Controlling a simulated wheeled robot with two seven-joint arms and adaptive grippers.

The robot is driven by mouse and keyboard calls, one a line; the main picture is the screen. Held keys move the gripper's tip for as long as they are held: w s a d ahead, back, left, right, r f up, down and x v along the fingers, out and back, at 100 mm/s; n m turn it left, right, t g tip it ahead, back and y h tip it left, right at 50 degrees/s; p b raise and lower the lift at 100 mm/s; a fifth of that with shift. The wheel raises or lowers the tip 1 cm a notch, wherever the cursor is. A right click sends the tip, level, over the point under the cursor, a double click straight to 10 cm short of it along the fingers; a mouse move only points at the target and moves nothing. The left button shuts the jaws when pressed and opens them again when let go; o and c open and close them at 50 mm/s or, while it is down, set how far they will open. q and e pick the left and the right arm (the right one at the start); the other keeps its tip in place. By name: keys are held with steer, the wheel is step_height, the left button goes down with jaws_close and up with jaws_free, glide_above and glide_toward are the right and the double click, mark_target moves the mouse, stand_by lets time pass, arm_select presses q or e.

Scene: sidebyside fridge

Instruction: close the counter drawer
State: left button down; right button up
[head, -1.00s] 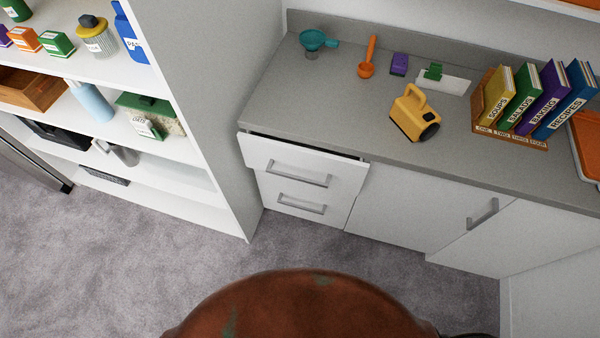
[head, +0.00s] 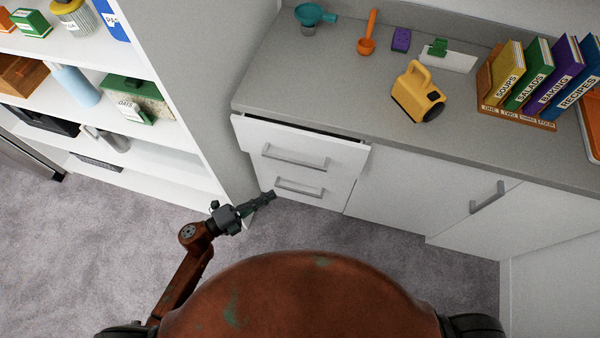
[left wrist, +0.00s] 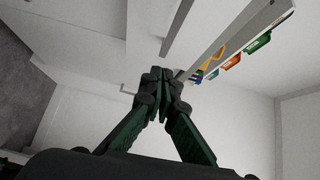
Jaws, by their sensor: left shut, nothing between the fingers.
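The counter drawer (head: 325,151) is the top white drawer at the left end of the grey counter. It stands slightly open, with a dark gap along its top edge under the countertop. It has a grey bar handle (head: 295,158). My left gripper (head: 272,195) is shut and empty, low in front of the lower drawer's left side and apart from the top drawer's handle. In the left wrist view its fingertips (left wrist: 160,73) are together, with white surfaces beyond. My right gripper is in no view.
A second drawer (head: 325,190) sits below and looks shut. White shelves (head: 150,155) with jars and boxes stand at left. Carpet (head: 110,220) is clear.

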arm_select(q)
steer(key=shift+m+g, duration=0.4)
steer(key=shift+m, duration=0.1)
steer(key=x, duration=0.4)
steer(key=w+r+b+x, duration=0.1)
steer(key=x, duration=0.8)
steer(key=shift+w+a+r+b, duration=0.2)
steer(key=shift+w+r+b, duration=0.05)
steer(key=shift+b, duration=0.15)
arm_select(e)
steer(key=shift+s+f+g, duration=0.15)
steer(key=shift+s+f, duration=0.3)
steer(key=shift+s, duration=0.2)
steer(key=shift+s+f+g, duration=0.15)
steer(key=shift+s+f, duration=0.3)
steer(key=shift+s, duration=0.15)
